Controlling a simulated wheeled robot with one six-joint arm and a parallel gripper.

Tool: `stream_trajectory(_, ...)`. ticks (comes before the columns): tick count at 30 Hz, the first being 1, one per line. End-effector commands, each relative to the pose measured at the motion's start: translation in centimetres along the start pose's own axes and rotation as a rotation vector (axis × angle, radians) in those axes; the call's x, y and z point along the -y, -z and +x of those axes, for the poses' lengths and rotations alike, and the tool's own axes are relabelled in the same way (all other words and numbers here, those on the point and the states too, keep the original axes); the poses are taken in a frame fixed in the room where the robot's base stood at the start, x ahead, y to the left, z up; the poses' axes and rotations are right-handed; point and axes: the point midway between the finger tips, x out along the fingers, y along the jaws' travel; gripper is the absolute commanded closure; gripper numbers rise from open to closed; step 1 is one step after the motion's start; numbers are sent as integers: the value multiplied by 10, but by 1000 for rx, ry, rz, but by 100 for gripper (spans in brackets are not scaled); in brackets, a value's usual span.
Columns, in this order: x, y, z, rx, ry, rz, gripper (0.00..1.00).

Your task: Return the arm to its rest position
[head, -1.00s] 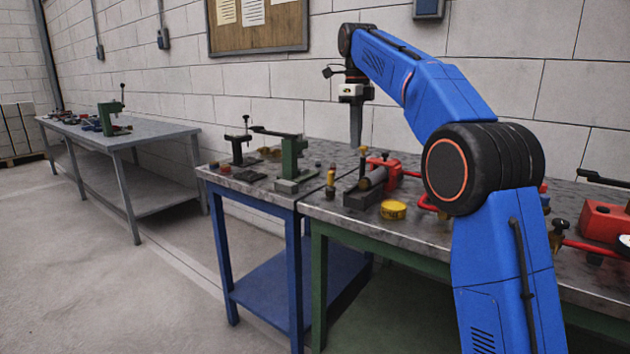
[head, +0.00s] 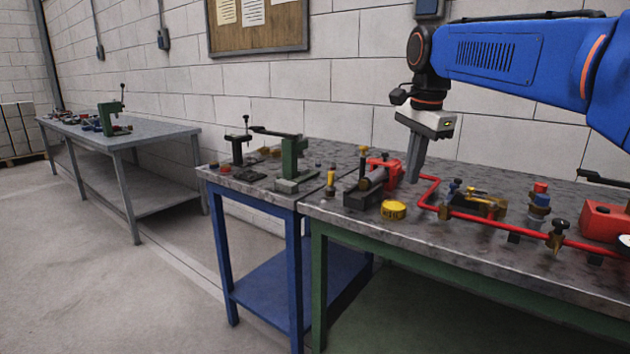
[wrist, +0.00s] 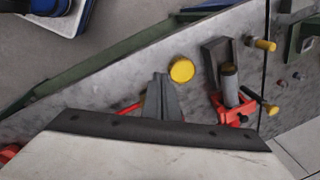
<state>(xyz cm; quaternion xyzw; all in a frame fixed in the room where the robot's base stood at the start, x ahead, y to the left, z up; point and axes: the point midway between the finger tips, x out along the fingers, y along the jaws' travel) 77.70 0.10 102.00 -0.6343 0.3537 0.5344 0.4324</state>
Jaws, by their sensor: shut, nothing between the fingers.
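My gripper (head: 416,158) hangs from my blue arm at the upper right of the head view, pointing down above the green-legged bench (head: 440,245). Its fingers are shut together with nothing between them. In the wrist view the shut fingers (wrist: 162,82) show in the middle, over the bench top, beside a yellow round piece (wrist: 182,70). In the head view the fingertips are close to the red pipe and the red vise, seen above or behind them; I cannot tell the exact gap.
The bench holds a red vise (head: 384,172), a yellow round piece (head: 393,210), a red pipe with valves (head: 500,220) and a red box (head: 604,221). A blue-legged bench (head: 250,198) with a green press (head: 291,158) adjoins it. Open floor lies at the left.

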Motion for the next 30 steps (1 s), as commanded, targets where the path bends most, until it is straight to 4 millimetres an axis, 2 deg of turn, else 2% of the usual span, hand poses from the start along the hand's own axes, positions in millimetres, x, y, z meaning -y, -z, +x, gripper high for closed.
stream_trajectory(1,-18,-1,3,-3,10,-47,100)
stream_trajectory(8,-91,-7,29,-29,53,-302,100)
stream_trajectory(14,-154,-15,61,-62,85,-524,100)
stream_trajectory(24,-260,-37,134,-141,121,-900,100)
stream_trajectory(30,-309,-49,178,-188,127,-1085,100)
